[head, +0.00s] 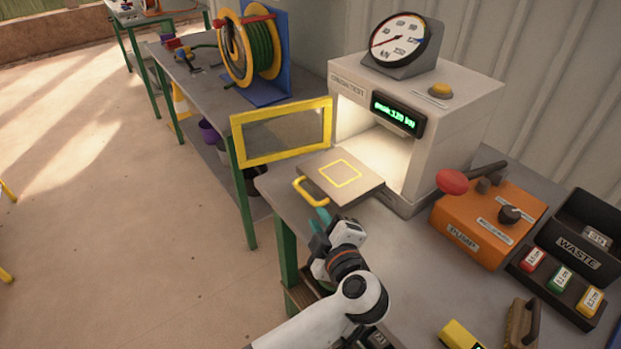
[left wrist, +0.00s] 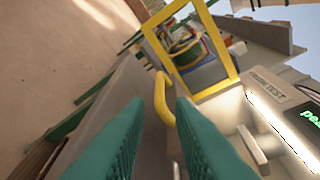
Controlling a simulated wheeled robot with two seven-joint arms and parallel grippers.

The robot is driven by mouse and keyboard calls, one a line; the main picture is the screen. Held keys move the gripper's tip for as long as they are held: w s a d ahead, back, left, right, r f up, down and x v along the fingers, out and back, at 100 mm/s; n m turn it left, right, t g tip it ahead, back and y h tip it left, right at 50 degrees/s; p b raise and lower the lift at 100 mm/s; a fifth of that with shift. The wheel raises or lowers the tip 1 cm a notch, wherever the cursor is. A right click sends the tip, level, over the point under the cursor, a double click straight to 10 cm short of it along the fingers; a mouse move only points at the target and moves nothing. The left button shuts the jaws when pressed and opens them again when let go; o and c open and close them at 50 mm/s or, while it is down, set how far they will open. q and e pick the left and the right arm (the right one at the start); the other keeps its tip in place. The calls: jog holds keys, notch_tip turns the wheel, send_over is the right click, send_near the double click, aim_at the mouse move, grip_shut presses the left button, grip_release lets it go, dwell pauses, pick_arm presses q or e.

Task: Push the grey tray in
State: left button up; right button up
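The grey tray (head: 341,173), marked with a yellow square, sticks out of the front of the lit press chamber. It is empty. Its yellow handle (head: 310,191) is on the near left edge. My left gripper (head: 320,218), with teal fingers, is just in front of the handle. In the left wrist view its fingers (left wrist: 160,101) are apart, and the yellow handle (left wrist: 164,98) shows in the gap just beyond the tips. I cannot tell whether they touch it. My right gripper is in neither view.
The press (head: 455,105) has its yellow-framed door (head: 282,163) swung open to the left of the tray. An orange control box (head: 482,228) with a red-knobbed lever stands right of the tray. A waste bin (head: 583,240) and small labelled blocks are farther right.

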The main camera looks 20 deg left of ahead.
aim_at(306, 197)
pick_arm(q)
jog(key=shift+w+a, duration=0.15)
jog(key=shift+w, duration=0.1)
jog(key=x, duration=1)
jog(key=shift+p, duration=0.3)
jog(key=shift+w+a+f, duration=0.15)
jog(key=shift+w+a, duration=0.1)
jog(key=shift+w, duration=0.1)
jog(key=shift+a, duration=0.1)
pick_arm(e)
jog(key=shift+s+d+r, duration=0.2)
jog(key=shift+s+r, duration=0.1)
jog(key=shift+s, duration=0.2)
pick_arm(q)
grip_shut()
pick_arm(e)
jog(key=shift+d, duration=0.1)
